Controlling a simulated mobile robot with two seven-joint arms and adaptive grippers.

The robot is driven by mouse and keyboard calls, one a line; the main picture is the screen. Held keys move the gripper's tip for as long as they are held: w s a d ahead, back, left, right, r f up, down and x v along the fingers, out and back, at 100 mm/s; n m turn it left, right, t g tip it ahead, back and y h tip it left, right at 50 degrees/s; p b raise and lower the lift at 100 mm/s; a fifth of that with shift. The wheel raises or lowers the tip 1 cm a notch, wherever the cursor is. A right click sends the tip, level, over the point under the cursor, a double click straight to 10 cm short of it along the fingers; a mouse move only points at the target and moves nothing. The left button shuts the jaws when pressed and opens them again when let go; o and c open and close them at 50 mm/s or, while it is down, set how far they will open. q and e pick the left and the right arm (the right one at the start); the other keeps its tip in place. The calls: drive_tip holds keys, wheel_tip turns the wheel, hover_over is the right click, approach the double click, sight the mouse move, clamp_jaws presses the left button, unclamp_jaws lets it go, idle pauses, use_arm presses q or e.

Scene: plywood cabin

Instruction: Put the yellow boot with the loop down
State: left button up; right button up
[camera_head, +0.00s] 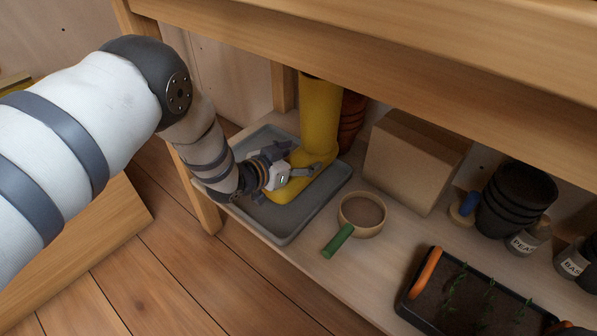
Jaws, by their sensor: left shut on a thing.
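A yellow boot (321,112) stands upright at the grey tray (284,228) on the lower shelf. Its shaft rises behind the upper board, which hides its top, so I cannot see a loop. My left gripper (303,174) reaches in from the left and is shut on the boot, low down near its foot. The boot's foot is partly hidden by the gripper. I cannot tell whether the sole touches the tray. My right gripper is not in view.
Right of the tray are a round sieve (362,213) with a green handle and a cardboard box (413,160). Stacked black pots (515,200) and a planter tray (428,318) with an orange handle lie further right. The upper board (370,60) hangs low over the shelf. A wooden post (200,195) stands beside my left arm.

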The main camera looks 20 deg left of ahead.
use_arm(q)
drive_tip(key=shift+o, duration=0.2)
drive_tip(key=f, duration=0.2)
drive_tip(key=f+b, duration=0.1)
drive_tip(key=f, duration=0.1)
drive_tip(key=shift+w+a, duration=0.2)
drive_tip(key=shift+r, duration=0.25)
drive_tip(key=shift+f, duration=0.1)
drive_tip(key=o, duration=1.6)
drive_tip(key=shift+f, duration=0.15)
